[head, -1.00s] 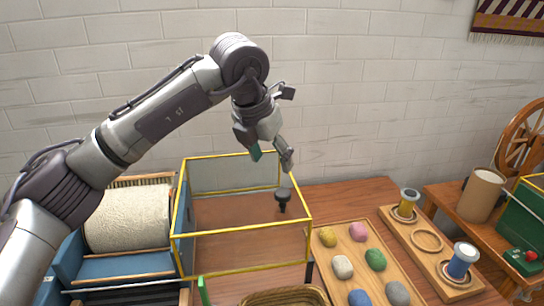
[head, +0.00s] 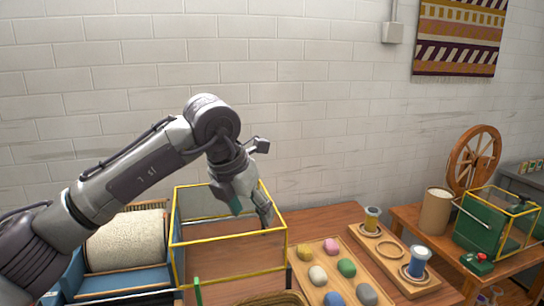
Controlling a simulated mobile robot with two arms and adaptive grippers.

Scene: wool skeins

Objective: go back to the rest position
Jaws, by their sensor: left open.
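My left gripper (head: 250,208) hangs from the arm that comes in from the left. It points down at the yellow-edged clear box (head: 230,240), and its fingers overlap the box's back right part in the picture. Its jaws are apart, with a green pad on one finger, and I see nothing held between them. I cannot tell how far the fingertips reach into the box. My right gripper is not in view.
A wooden tray (head: 328,259) of coloured wool balls lies right of the box. A spool board (head: 394,265) stands beyond it. A cream wool roller (head: 127,240) is at the left. A side table (head: 412,216) holds a tan cylinder (head: 436,211) and spinning wheel (head: 473,160).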

